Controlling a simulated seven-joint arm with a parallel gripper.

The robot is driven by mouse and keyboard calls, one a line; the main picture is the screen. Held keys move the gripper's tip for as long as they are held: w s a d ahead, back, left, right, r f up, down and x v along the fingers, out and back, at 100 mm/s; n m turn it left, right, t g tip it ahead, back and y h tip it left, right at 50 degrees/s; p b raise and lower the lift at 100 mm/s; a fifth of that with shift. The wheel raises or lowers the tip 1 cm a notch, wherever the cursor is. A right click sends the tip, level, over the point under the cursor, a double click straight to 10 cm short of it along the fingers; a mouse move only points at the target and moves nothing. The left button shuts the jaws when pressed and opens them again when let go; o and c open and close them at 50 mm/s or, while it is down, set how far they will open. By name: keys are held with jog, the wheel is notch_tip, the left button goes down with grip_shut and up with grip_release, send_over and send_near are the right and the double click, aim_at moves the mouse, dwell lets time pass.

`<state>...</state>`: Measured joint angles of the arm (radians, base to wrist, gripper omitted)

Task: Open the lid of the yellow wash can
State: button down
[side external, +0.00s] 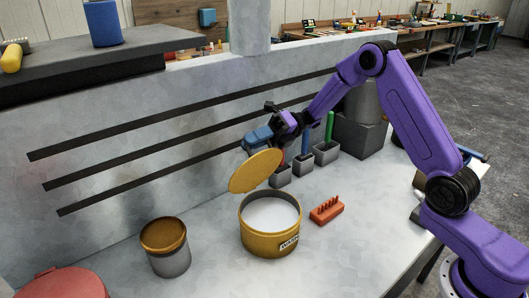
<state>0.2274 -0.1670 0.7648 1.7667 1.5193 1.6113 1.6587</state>
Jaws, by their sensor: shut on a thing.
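The fingertips are small and partly merged with the lid's edge in this view. Whether the lid still touches the can's rim at the back cannot be told.
A grey can with an orange-yellow top (165,246) stands left of the wash can. A red round lid (62,284) is at the lower left. An orange block with pegs (326,210) lies to the right. Grey holders (326,153) with upright handles stand behind. The front worktop is clear.

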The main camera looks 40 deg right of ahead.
jog(key=w+m, duration=0.4)
jog(key=w, duration=0.2)
jog(key=shift+w+r, duration=0.15)
jog(key=shift+w, duration=0.05)
jog(key=shift+d, duration=0.1)
jog(key=c, duration=1.2)
grip_release()
jog(key=d, duration=1.7)
jog(key=shift+d, duration=0.2)
